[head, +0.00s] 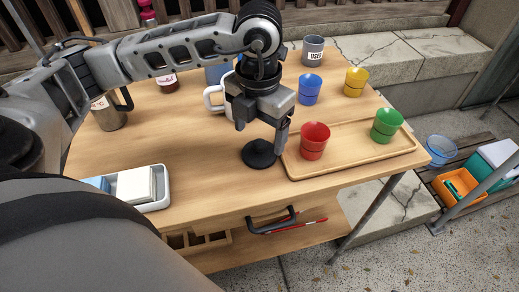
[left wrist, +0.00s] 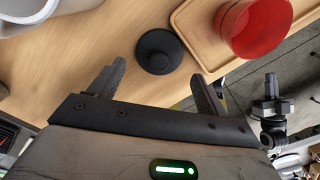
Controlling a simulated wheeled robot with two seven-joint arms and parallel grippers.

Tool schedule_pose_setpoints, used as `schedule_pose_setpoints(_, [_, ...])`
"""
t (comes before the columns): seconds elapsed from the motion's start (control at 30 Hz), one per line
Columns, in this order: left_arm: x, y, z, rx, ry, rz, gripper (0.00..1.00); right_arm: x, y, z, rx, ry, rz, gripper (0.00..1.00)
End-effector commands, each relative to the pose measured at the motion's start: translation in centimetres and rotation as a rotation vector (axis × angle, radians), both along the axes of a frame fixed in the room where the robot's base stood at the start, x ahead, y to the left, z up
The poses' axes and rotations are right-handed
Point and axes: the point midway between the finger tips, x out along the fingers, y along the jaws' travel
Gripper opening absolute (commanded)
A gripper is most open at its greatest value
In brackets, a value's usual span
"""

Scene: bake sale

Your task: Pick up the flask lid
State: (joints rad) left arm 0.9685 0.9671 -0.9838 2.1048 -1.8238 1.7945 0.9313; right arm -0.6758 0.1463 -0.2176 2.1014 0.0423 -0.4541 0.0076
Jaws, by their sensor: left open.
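The flask lid is a dark round disc with a raised knob (head: 258,154), lying on the wooden table (head: 190,150) just left of the tray. It also shows in the left wrist view (left wrist: 159,51), ahead of and between my fingertips, apart from both. My left gripper (head: 264,134) points down above the lid, open and empty; its fingers show in the left wrist view (left wrist: 162,78). My right gripper is not clearly in view.
A wooden tray (head: 352,157) holds a red cup (head: 314,141) close right of my gripper and a green cup (head: 386,125). Blue (head: 309,89), yellow (head: 355,82) and grey (head: 313,50) cups stand behind. A white mug (head: 214,98) is behind my gripper. A napkin holder (head: 163,189) stands front left.

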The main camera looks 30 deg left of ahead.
Motion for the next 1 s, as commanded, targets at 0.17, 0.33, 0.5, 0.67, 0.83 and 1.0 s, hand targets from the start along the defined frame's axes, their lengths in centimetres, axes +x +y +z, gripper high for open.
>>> schedule_pose_setpoints(0.17, [0.2,0.2,-2.8,0.000,0.006,0.001,0.77,0.1,-0.1,0.4,-0.009,-0.002,0.001,0.00])
schedule_pose_setpoints(0.33, [0.3,0.1,-4.3,0.000,0.003,0.001,0.77,0.1,-0.1,0.2,-0.011,0.002,0.001,0.00])
schedule_pose_setpoints(0.5, [0.3,0.1,-4.4,-0.001,0.002,0.001,0.77,0.0,-0.1,-0.1,-0.013,0.008,0.002,0.00])
schedule_pose_setpoints(0.67, [0.3,0.1,-4.4,-0.001,0.002,0.000,0.49,0.0,-0.1,-0.1,-0.013,0.008,0.002,0.00])
schedule_pose_setpoints(0.83, [0.3,0.1,-4.3,-0.001,0.001,0.000,0.44,0.0,-0.1,-0.1,-0.013,0.008,0.002,0.00])
schedule_pose_setpoints(1.0, [0.3,0.1,-4.2,-0.001,0.001,0.000,0.44,0.0,-0.1,0.0,-0.011,0.005,0.002,0.00])
